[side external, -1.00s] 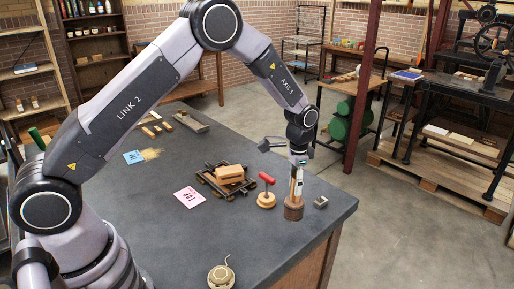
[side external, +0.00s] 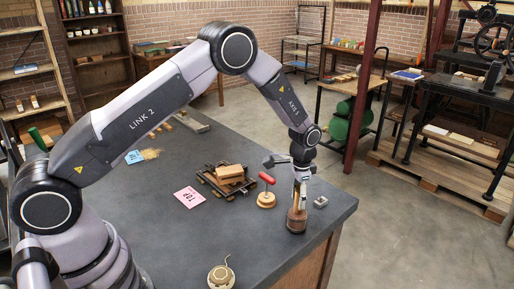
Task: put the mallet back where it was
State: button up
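The mallet (side external: 296,224) has a dark brown, cylindrical wooden head and is upright, head down and handle up. It is at the right part of the dark table, near the front right edge. My gripper (side external: 299,198) points down and is shut on the handle above the head. The fingers and handle overlap and are small here, so the exact grip is hard to see. The head's underside appears at or very close to the tabletop; I cannot tell whether it touches. No marked spot for the mallet shows.
A small grey metal piece (side external: 320,202) lies close right. A dark frame with wooden blocks (side external: 228,178), a pink card (side external: 189,197) and a round corded tin (side external: 221,276) are on the table (side external: 160,205).

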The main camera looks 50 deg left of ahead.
jog(key=shift+o, duration=0.7)
notch_tip(320, 180, up, 12)
jog(key=shift+f, duration=0.1)
jog(key=s+a+r+n+t, duration=0.1)
jog(key=s+a+r, duration=0.2)
jog(key=s+r, duration=0.5)
jog(key=s+a+r+n+t, duration=0.1)
jog(key=s+a+r+t, duration=0.1)
jog(key=s+r, duration=0.6)
jog(key=s+a+r+n+t, duration=0.1)
jog(key=s+r, duration=0.1)
jog(key=s, duration=0.7)
jog(key=s+a+r+n+t, duration=0.1)
jog(key=s+a+r+n, duration=0.1)
jog(key=s, duration=0.7)
jog(key=shift+s+a+r+t, duration=0.15)
jog(key=shift+s+a+t, duration=0.05)
jog(key=shift+s+t, duration=0.15)
